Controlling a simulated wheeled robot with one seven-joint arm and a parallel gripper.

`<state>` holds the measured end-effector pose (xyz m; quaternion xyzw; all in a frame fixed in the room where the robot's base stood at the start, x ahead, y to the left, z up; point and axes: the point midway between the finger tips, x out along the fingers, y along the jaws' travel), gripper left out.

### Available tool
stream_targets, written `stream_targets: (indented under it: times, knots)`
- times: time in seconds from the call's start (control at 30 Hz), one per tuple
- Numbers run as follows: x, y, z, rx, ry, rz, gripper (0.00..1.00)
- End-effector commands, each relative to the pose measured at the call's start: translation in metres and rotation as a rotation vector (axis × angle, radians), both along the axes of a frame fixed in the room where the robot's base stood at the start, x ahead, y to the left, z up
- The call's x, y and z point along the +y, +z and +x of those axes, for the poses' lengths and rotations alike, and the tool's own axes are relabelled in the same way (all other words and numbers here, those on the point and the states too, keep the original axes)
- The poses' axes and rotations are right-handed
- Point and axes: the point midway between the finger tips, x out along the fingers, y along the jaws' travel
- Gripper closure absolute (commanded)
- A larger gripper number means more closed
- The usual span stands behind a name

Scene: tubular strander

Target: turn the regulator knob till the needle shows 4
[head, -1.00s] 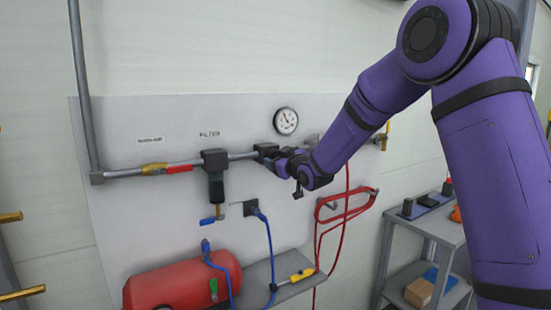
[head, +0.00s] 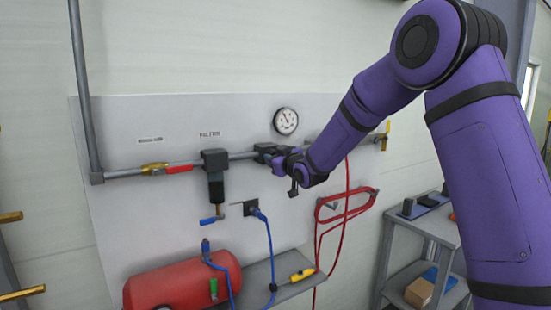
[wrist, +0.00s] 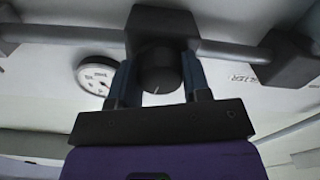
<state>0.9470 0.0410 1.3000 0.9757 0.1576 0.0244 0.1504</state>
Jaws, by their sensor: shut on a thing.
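The regulator is a dark block on the grey pipe, partly hidden behind my gripper in the head view; its body (wrist: 160,22) shows at the top of the wrist view. Its round black knob (wrist: 160,72) has a light mark on its face. My gripper (wrist: 158,80) is shut on the knob, one finger on each side. The round white gauge (head: 286,121) with a dark rim is on the panel just above. It also shows in the wrist view (wrist: 96,75), partly cut by a finger. The needle points to the upper left; the numbers are too small to read.
The pipe carries a filter (head: 215,170) and a yellow valve with a red handle (head: 178,169) to the left. A red tank (head: 180,288) sits below. A red hose (head: 345,205) hangs at right, beside a grey shelf cart (head: 435,235).

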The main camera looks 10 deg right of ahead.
Motion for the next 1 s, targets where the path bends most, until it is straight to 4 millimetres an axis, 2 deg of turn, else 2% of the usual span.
stream_targets:
  times: [0.27, 0.3, 0.4, 0.77, 0.87, 1.0]
  knots:
    - [0.000, 0.000, 0.000, 0.009, 0.000, 0.024, 0.80]
    - [0.000, 0.000, 0.000, 0.009, 0.000, 0.024, 0.54]
    - [0.000, 0.000, 0.000, 0.009, 0.000, 0.024, 0.31]
    - [-0.001, 0.000, -0.004, 0.009, 0.000, 0.024, 0.31]
    - [-0.005, 0.000, -0.014, 0.009, 0.000, 0.024, 0.31]
    - [-0.013, 0.001, -0.038, 0.009, -0.001, 0.024, 0.31]
